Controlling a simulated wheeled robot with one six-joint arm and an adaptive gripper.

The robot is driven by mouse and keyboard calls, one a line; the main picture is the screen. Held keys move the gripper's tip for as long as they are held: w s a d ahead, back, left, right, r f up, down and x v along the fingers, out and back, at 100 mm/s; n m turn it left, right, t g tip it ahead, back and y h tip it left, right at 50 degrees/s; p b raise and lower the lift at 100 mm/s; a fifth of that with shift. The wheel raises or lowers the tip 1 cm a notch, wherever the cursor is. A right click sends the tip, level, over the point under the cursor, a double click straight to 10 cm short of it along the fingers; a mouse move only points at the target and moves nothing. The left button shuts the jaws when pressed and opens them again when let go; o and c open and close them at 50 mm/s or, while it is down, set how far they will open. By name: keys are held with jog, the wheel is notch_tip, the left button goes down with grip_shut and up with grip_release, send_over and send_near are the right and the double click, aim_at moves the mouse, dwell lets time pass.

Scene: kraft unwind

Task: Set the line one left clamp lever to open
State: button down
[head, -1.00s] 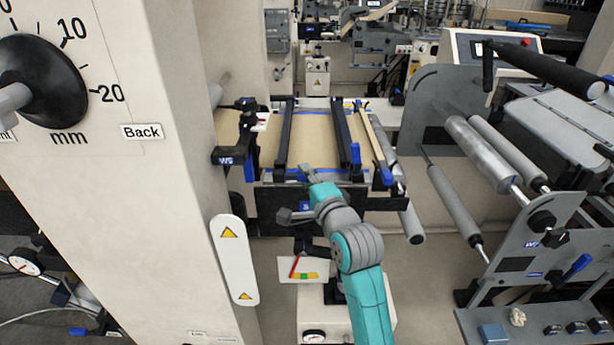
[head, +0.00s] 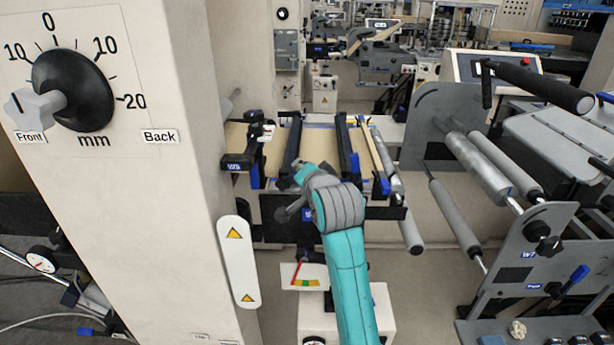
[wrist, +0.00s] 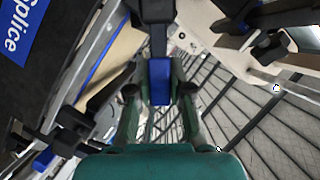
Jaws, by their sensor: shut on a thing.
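The left clamp (head: 292,145) is a long black bar lying across the brown web table, and a similar bar with a blue end lies to its right. In the wrist view, a black lever with a blue tip (wrist: 160,80) stands between the fingers of my gripper (wrist: 154,92). The fingers are shut on the blue tip, one on each side. In the head view, my gripper (head: 300,167) is at the near end of the left clamp. My grey wrist hides much of the grip and the lever's tip there.
The brown web table (head: 320,140) also bears a right clamp bar (head: 347,150). A white machine column (head: 190,150) stands close on the left. Steel rollers (head: 475,165) and a grey side plate lie to the right. A blue "Splice" label (wrist: 18,35) shows in the wrist view.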

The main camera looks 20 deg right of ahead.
jog(key=a+r+n+h, duration=0.1)
jog(key=a+n+g, duration=0.1)
jog(key=n, duration=0.1)
jog(key=shift+w+r+h, duration=0.3)
jog(key=shift+r+h, duration=0.05)
jog(key=shift+h, duration=0.05)
jog(key=shift+w+a+r+n+g+h, duration=0.15)
jog(key=shift+a+n+g+h, duration=0.2)
jog(key=shift+n, duration=0.3)
jog(key=shift+w+a+r+n+g+h, duration=0.15)
jog(key=shift+a+n+h, duration=0.25)
jog(key=shift+n, duration=0.25)
jog(key=shift+a, duration=0.1)
jog(key=c, duration=1)
grip_release()
jog(key=shift+f, duration=0.1)
jog(key=shift+c, duration=0.2)
jog(key=v, duration=1.2)
